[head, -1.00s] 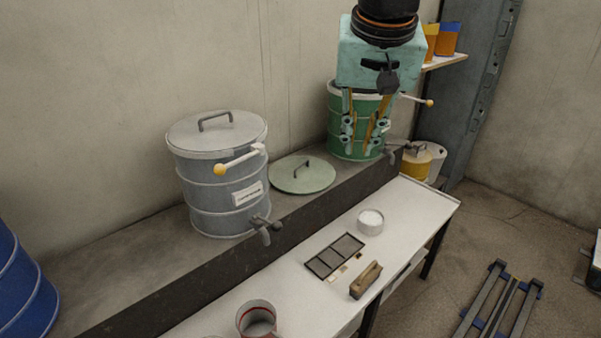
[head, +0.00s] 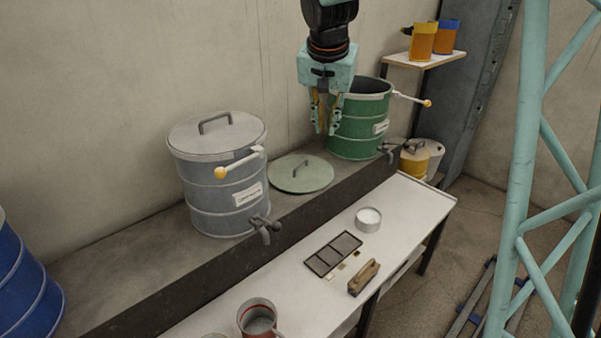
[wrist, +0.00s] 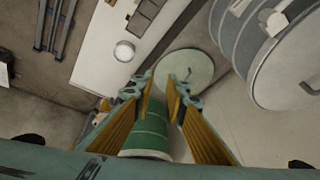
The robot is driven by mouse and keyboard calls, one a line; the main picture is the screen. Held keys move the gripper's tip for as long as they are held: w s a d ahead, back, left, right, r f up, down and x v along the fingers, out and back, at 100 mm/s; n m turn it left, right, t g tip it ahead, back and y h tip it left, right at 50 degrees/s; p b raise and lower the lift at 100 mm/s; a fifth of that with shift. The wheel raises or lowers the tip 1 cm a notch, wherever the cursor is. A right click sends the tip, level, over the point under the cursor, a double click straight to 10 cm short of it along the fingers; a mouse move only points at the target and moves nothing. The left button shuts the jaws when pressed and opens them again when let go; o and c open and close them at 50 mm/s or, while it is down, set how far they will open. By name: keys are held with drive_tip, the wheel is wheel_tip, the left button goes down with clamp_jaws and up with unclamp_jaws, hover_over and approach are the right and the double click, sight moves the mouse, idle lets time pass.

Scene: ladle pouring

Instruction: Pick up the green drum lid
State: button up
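The green drum lid (head: 301,176) is a pale green disc with a dark bar handle. It lies flat on the dark ledge between the grey drum and the green drum (head: 357,122), which stands open on top. In the wrist view the lid (wrist: 196,62) lies beyond my fingertips, its handle near their line. My gripper (head: 327,131) points down in front of the green drum's left side, above and to the right of the lid, apart from it. Its two yellow-padded fingers (wrist: 163,88) are apart with nothing between them.
The grey drum (head: 217,172) with its own lid stands left of the green lid. A white bench (head: 405,222) runs in front, holding a white tub (head: 368,219), a dark tray (head: 333,254) and a brush (head: 364,277). A blue drum (head: 22,285) is at far left.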

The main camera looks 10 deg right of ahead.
drive_tip(key=w+a+f+m+p, duration=0.2)
drive_tip(key=w+f, duration=0.7)
drive_tip(key=w, duration=0.6)
drive_tip(key=m+p, duration=0.1)
drive_tip(key=p, duration=0.1)
approach(301, 163)
drive_tip(key=v, duration=0.3)
drive_tip(key=shift+s+a, duration=0.15)
drive_tip(key=shift+a, duration=0.05)
drive_tip(key=shift+f, duration=0.2)
drive_tip(key=shift+b+x, duration=0.45)
drive_tip(key=shift+x, duration=3.75)
drive_tip(key=shift+w+d, duration=0.1)
drive_tip(key=shift+w, duration=0.1)
drive_tip(key=shift+x, duration=2.45)
drive_tip(key=shift+w+d, duration=0.1)
